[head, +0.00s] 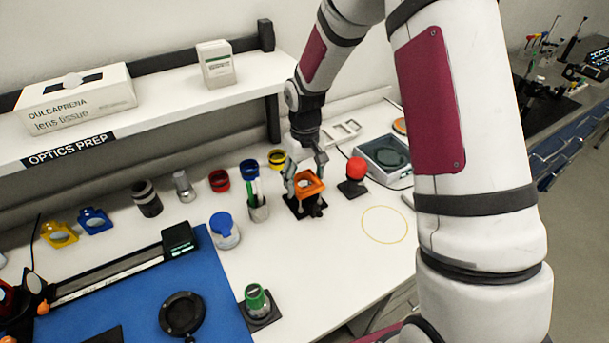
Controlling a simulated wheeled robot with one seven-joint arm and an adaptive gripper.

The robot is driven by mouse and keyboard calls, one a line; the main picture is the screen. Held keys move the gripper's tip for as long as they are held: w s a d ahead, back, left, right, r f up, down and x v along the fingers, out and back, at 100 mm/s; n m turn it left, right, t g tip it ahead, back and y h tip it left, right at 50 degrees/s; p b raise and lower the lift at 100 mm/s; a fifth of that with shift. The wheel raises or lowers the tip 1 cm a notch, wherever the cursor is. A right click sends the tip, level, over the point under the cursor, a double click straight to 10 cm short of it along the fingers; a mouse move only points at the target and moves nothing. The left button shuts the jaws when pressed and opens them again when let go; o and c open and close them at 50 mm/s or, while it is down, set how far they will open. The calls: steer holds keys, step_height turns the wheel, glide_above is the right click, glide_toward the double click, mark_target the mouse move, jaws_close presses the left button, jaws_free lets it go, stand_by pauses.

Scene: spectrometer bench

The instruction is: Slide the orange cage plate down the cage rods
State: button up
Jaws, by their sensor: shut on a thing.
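The orange cage plate (309,186) is near the middle of the head view, above a small black base (298,209) on the white bench. My gripper (306,178) reaches down from above and is shut on the orange plate, with fingers at its sides. The plate looks raised above the base, but the exact gap is hard to judge. The cage rods are too small and too covered by the plate and fingers to make out clearly.
A pen cup (259,208) stands close left of the gripper. A red-topped item (355,172) and a scale (384,158) stand to the right. A shelf (170,107) runs behind at left. Bare bench with a yellow ring (385,207) lies at right.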

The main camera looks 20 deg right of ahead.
steer(key=shift+f, duration=0.25)
steer(key=shift+f, duration=0.35)
steer(key=shift+f+b, duration=0.6)
steer(key=shift+f, duration=1.05)
steer(key=o, duration=1.4)
step_height(320, 180, up, 12)
steer(key=shift+r, duration=0.1)
